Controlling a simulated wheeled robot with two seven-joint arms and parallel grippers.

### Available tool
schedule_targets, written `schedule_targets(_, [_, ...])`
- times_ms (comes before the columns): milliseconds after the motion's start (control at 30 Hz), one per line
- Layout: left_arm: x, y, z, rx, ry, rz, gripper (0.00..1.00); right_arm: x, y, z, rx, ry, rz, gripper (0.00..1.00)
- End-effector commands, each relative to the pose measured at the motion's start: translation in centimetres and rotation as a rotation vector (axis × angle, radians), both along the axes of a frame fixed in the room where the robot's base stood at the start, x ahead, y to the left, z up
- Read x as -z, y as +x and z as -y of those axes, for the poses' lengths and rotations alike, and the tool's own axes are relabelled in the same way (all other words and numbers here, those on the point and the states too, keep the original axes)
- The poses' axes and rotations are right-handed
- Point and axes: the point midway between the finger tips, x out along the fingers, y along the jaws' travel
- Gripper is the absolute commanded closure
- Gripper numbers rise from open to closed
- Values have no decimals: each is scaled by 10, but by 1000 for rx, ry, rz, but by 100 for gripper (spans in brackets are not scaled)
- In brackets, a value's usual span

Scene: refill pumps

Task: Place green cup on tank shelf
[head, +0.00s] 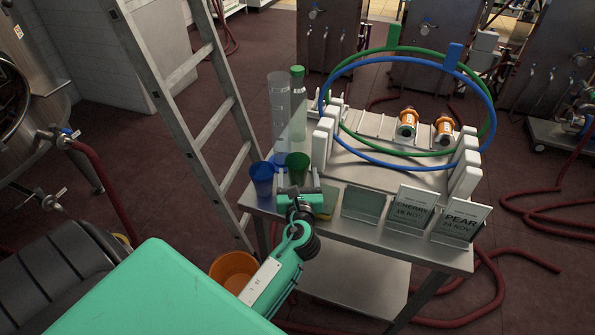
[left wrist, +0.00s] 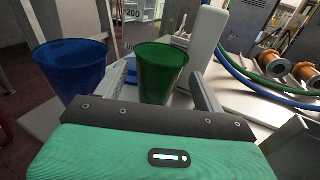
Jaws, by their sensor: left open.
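The green cup (head: 297,167) stands on the left end of the metal table, beside a blue cup (head: 262,179). My left gripper (head: 297,184) is at the table's front left, just in front of the green cup. In the left wrist view the green cup (left wrist: 162,72) stands between the two open fingers (left wrist: 160,95), with the blue cup (left wrist: 73,70) outside the left finger. Whether the fingers touch the cup cannot be told. The tank shelf cannot be made out for certain. My right gripper is not in view.
Clear cylinders (head: 279,105) stand behind the cups. A white rack (head: 322,142) with blue and green hoses (head: 492,105) fills the table's middle. Sign cards (head: 411,207) line the front edge. A ladder (head: 215,125) leans at the left. An orange bucket (head: 233,268) is on the floor.

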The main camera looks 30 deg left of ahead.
Motion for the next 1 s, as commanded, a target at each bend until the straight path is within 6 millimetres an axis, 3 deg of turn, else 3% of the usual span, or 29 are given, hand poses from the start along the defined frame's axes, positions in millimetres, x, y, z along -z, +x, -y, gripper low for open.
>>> schedule_targets(233, [1, 30, -23, -1, 2, 1, 29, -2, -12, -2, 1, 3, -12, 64])
schedule_targets(567, [2, 35, -26, 1, 1, 1, 29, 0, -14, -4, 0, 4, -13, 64])
schedule_targets(733, [2, 35, -26, 1, 1, 1, 62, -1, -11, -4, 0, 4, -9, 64])
schedule_targets(1000, [2, 35, -26, 1, 1, 1, 66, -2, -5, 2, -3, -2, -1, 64])
